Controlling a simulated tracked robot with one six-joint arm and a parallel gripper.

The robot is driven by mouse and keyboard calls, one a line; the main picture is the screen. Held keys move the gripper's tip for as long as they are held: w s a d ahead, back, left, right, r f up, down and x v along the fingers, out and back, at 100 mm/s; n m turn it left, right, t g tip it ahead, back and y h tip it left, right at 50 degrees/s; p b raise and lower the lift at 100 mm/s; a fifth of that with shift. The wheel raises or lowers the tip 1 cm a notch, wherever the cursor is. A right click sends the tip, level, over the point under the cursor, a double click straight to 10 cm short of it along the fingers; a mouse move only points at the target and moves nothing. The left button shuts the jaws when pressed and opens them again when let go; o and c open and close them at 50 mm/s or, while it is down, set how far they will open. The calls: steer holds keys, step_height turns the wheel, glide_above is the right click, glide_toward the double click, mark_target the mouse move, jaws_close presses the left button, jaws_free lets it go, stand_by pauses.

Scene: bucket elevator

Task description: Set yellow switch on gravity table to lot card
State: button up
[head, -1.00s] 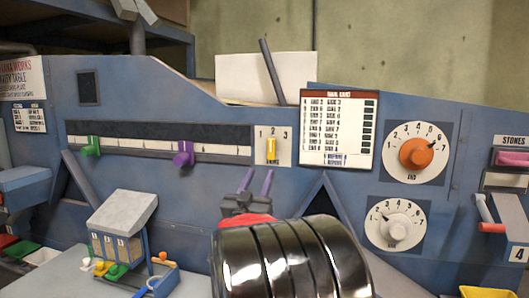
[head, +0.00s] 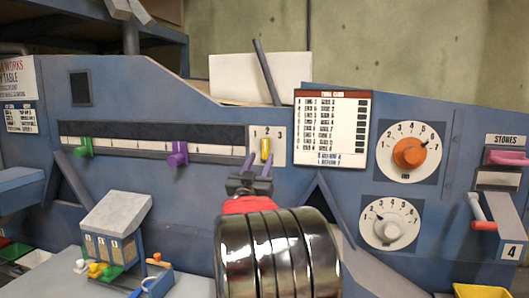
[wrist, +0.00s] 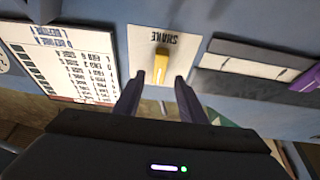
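The yellow switch (head: 265,149) is a small upright lever on a white plate marked 1, 2, 3, and it stands below the 2. It also shows in the upside-down wrist view (wrist: 161,64), near the word SHAKE. My gripper (head: 259,160) is open and empty, its two purple fingers just in front of and below the switch. In the wrist view the fingertips (wrist: 157,79) are apart, one towards each side of the switch; I cannot tell whether they touch it. A white card with a red header (head: 332,128) is right of the switch; its rows are too small to read surely.
Left of the switch, a slotted scale carries a green slider (head: 84,147) and a purple slider (head: 177,154). An orange dial (head: 409,153) and a white dial (head: 390,229) are at the right. A slanted grey bar (head: 328,208) stands right of my gripper.

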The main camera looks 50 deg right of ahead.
mark_target(265, 149)
steer(key=shift+x, duration=2.9)
steer(key=shift+c, duration=0.7)
steer(key=shift+r, duration=0.1)
jaws_close()
